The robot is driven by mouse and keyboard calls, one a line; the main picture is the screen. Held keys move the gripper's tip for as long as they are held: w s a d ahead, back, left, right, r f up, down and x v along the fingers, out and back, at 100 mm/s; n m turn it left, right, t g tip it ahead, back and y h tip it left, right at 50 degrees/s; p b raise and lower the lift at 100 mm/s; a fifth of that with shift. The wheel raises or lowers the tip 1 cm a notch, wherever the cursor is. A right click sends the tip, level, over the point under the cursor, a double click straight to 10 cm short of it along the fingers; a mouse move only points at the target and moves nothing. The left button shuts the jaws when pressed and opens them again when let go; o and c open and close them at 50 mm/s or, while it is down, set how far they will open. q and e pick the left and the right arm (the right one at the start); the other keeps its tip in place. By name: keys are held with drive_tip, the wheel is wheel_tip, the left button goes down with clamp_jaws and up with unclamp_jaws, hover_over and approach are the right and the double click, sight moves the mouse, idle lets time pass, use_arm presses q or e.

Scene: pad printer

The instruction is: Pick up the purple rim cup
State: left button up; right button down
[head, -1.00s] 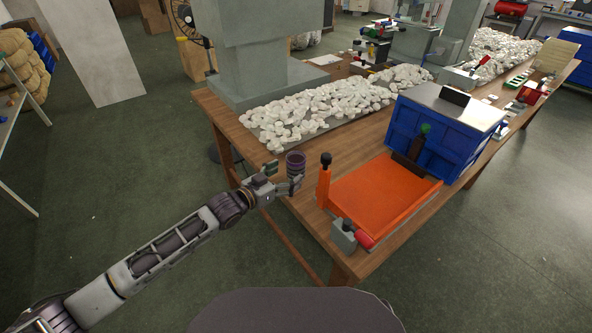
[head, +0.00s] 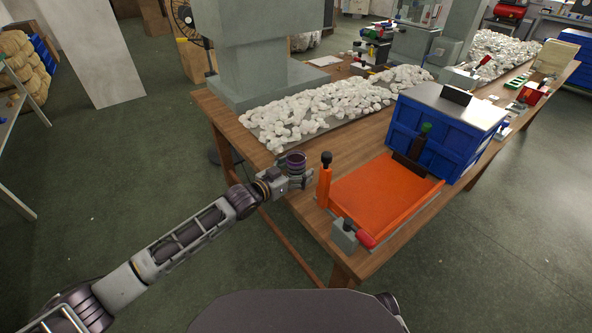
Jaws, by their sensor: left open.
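The purple rim cup (head: 296,161) is a small dark cup with a purple band at its top. It stands upright near the left front edge of the wooden table, just left of the orange tray's black-knobbed post. My left gripper (head: 300,181) is open and right at the cup, its fingers at the height of the cup's lower part. The gripper hides the cup's lower part and base, and I cannot tell whether the fingers touch it. My right gripper is not in view.
The orange tray (head: 385,192) with its orange post (head: 324,182) is close on the right. A blue crate (head: 440,130) stands behind it. White pebble-like pieces (head: 310,112) cover a mat behind the cup, beside a grey machine column (head: 262,80).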

use_arm(q)
drive_tip(key=c, duration=1.2)
